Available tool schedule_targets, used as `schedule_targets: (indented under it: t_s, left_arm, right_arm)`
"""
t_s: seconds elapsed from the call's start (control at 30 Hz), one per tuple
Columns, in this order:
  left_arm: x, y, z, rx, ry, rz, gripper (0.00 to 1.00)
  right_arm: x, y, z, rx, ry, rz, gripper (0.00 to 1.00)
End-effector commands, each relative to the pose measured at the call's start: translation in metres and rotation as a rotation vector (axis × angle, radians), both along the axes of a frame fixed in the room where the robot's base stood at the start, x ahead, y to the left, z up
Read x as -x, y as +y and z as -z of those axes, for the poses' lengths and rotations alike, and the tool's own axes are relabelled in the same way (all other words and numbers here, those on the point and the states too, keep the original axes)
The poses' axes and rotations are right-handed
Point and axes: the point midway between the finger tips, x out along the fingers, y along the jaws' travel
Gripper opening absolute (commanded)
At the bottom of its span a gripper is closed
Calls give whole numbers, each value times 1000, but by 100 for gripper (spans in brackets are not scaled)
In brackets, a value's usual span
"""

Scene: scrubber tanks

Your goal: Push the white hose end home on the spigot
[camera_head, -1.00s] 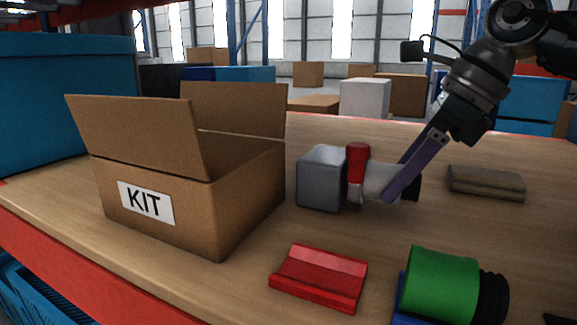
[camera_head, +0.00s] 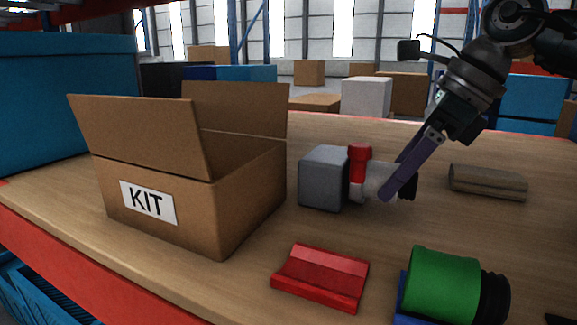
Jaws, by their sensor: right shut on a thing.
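The white hose end (camera_head: 374,180) lies level in the middle right of the head view, with a short black ribbed piece (camera_head: 408,187) behind it. My right gripper (camera_head: 390,190) comes down from the upper right and is shut on the white hose end; its finger hides part of it. To the left is a grey block (camera_head: 323,178), with a red upright part (camera_head: 359,160) between it and the hose end. The hose end is close against the red part. The spigot itself is mostly hidden, so I cannot tell how deep the fit is. My left gripper is not in view.
An open cardboard KIT box (camera_head: 245,195) stands left of the grey block. A red cradle (camera_head: 320,277) and a green spool-like piece (camera_head: 443,283) lie in front. A grey-brown bar (camera_head: 487,182) lies to the right. The wooden bench top between them is clear.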

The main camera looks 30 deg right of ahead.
Motion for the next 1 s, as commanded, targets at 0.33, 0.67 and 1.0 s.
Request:
schedule_targets:
  t_s: [0.33,0.67,1.0]
  left_arm:
    - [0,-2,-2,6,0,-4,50]
    - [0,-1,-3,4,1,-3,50]
    - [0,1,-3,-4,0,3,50]
  right_arm:
    - [-7,6,-2,-5,-6,-1,0]
    - [-11,9,-2,-5,-7,-1,65]
    - [-10,8,0,-2,-2,0,98]
